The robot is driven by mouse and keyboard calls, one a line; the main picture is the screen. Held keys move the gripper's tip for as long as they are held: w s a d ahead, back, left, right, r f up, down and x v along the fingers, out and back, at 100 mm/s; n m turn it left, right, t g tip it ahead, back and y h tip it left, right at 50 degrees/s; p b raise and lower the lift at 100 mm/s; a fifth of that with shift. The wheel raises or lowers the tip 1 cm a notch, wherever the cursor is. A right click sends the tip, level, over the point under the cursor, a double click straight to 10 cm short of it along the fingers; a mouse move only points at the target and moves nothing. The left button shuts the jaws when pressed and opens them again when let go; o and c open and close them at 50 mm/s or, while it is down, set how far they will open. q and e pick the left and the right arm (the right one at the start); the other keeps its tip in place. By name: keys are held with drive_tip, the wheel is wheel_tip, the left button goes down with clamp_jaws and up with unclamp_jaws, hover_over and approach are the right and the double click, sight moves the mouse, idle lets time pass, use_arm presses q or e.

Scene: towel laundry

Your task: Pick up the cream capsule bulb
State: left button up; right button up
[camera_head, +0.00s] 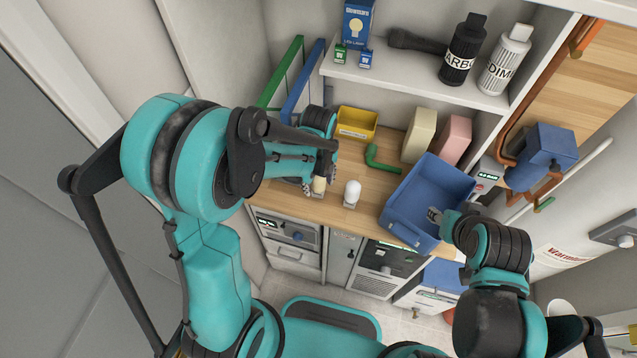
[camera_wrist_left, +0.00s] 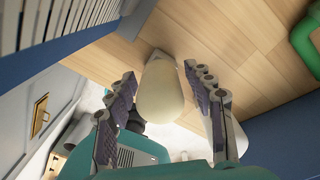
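The cream capsule bulb (camera_wrist_left: 160,98) stands on the wooden counter, between the two fingers of my left gripper (camera_wrist_left: 160,78) in the left wrist view. Narrow gaps show between the bulb and the fingers, so the gripper looks open around it. In the head view the cream bulb (camera_head: 319,185) shows below my left gripper (camera_head: 314,186), partly covered by it. My right gripper (camera_head: 434,215) is at the right edge of the blue bin, away from the bulb; its finger opening is too small to judge.
A white bulb (camera_head: 352,190) stands on the counter just right of the cream one. A green bent pipe (camera_head: 382,160), a yellow bin (camera_head: 357,123) and the blue bin (camera_head: 405,208) are nearby. Blue and green upright panels (camera_head: 301,82) stand behind on the left.

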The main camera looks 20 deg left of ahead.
use_arm(q)
drive_tip(key=c, duration=0.8)
drive_tip(key=shift+c, duration=0.2)
drive_tip(key=shift+r, duration=0.1)
